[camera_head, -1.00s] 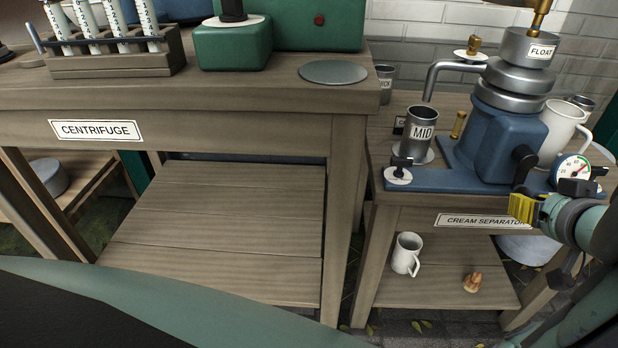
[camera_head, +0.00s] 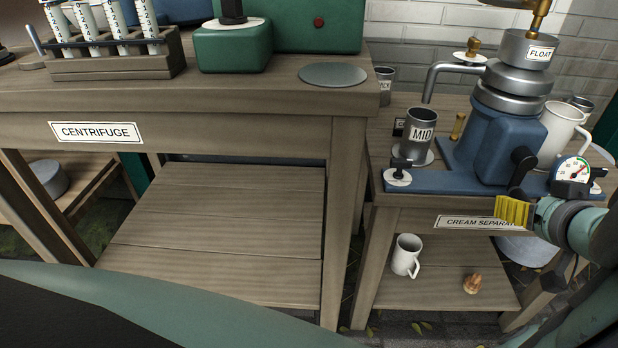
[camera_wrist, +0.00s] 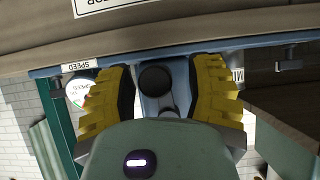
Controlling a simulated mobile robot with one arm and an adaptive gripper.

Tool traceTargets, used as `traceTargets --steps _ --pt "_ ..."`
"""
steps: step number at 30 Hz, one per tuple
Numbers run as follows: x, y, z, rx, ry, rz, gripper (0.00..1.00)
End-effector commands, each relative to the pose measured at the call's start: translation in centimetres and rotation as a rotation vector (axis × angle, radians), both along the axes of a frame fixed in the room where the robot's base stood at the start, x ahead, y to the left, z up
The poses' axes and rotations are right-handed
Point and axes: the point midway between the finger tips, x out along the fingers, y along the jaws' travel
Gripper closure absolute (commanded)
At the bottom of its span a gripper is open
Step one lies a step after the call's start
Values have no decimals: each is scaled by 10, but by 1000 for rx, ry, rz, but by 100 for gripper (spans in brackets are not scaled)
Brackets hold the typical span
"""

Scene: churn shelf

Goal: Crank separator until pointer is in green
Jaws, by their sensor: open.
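The blue cream separator (camera_head: 490,140) with its metal bowls stands on the low table at the right. Its black crank (camera_head: 522,162) is on the front, and the lower end is partly hidden by my gripper. My gripper (camera_head: 513,209) is open, with its yellow fingers just in front of the crank. In the wrist view the round black crank knob (camera_wrist: 155,79) lies between the two spread fingers, with gaps beside it. The speed gauge (camera_head: 573,170) is right of the crank and shows in the wrist view (camera_wrist: 78,93); its exact reading is too small to tell.
A metal MID cup (camera_head: 421,130) stands left of the separator and a white jug (camera_head: 560,132) behind it at the right. A white mug (camera_head: 405,256) and a small brown object (camera_head: 472,283) are on the lower shelf. The centrifuge table (camera_head: 240,130) is at the left.

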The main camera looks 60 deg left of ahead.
Motion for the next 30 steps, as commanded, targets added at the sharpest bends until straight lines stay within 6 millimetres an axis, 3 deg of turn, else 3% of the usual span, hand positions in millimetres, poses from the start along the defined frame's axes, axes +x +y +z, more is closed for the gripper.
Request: traceTargets --steps 8,30 --pt "-1 -2 2 1 0 -1 47" --pt "-22 -32 28 -2 -3 -7 47"
